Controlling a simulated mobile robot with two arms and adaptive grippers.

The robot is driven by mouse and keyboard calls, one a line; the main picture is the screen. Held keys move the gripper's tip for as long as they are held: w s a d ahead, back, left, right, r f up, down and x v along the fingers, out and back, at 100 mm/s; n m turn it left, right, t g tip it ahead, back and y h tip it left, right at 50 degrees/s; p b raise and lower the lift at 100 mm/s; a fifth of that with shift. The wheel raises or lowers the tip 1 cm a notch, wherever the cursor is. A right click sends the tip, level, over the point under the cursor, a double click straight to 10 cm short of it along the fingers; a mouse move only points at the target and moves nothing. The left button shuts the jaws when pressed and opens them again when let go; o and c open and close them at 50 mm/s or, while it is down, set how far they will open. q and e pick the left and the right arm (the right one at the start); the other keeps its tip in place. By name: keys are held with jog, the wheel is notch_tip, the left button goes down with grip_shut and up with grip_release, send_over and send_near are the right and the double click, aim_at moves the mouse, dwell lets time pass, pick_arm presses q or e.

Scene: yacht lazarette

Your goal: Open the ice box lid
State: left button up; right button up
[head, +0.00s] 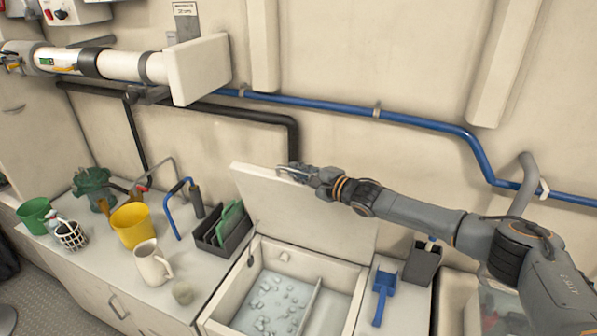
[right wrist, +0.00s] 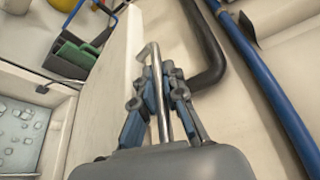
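The ice box lid (head: 305,218) is a cream panel standing raised, tilted back toward the wall behind the ice box (head: 235,285). The box is open and pale ice cubes (head: 272,303) show inside it. My right gripper (head: 292,172) is at the lid's upper edge. In the right wrist view, the fingers of the gripper (right wrist: 160,75) are closed around the metal bar handle (right wrist: 152,52) on the lid (right wrist: 112,85). My left gripper is not in view.
Left of the box stand a dark rack (head: 224,232), a beige pitcher (head: 152,264) and a yellow bucket (head: 131,225). A blue scoop (head: 383,289) lies on its right. A black pipe (head: 294,135) and a blue pipe (head: 420,122) run along the wall behind the lid.

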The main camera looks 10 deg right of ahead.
jog(key=o, duration=0.3)
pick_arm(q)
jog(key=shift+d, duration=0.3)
pick_arm(e)
jog(key=shift+o, duration=0.8)
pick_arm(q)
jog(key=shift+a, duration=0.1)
pick_arm(e)
jog(key=shift+s, duration=0.1)
jog(key=shift+s+d, duration=0.15)
jog(key=shift+s, duration=0.1)
jog(key=v, duration=1.1)
jog(key=shift+s+d, duration=0.1)
jog(key=shift+d, duration=0.05)
